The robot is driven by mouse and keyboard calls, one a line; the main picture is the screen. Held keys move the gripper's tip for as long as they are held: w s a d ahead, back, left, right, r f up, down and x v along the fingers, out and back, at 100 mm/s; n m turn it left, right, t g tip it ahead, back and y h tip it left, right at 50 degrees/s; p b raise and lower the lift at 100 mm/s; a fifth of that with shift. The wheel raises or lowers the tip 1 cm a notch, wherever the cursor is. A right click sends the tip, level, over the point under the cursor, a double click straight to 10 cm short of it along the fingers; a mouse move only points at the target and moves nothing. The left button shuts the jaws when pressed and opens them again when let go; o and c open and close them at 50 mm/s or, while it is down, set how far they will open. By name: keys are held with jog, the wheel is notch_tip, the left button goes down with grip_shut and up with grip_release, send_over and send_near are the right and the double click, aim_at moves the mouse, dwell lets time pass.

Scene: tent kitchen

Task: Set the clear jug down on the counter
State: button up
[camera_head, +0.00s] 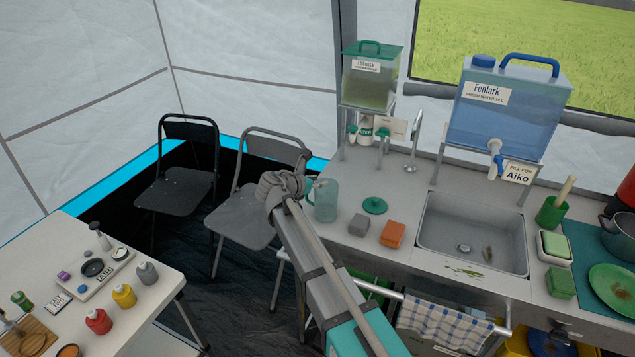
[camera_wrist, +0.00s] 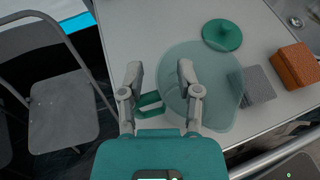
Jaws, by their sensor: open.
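The clear jug (camera_head: 325,201), bluish and see-through, stands upright at the left end of the counter (camera_head: 352,258), and its base appears to rest on the top. In the wrist view the jug (camera_wrist: 222,85) is seen from above, with its green handle (camera_wrist: 150,104) towards my gripper. My gripper (camera_head: 300,180) is at the jug's left, on the handle side. In the wrist view its two fingers (camera_wrist: 160,70) are apart, with the handle between them. The right finger overlaps the jug's side in the picture; I cannot tell whether it touches.
A green lid (camera_head: 375,205), a grey sponge (camera_head: 359,225) and an orange block (camera_head: 393,234) lie close right of the jug. The sink (camera_head: 472,235) is further right. Folding chairs (camera_head: 245,215) stand left of the counter. A rail (camera_head: 400,297) runs along its front.

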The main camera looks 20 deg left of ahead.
jog(key=shift+r, duration=0.15)
jog(key=shift+s+a+r+p, duration=0.1)
jog(key=shift+s+r+p, duration=0.05)
jog(key=shift+p, duration=0.15)
jog(key=p+v, duration=0.4)
jog(key=v, duration=0.7)
jog(key=shift+s, duration=0.3)
jog(key=shift+a, duration=0.1)
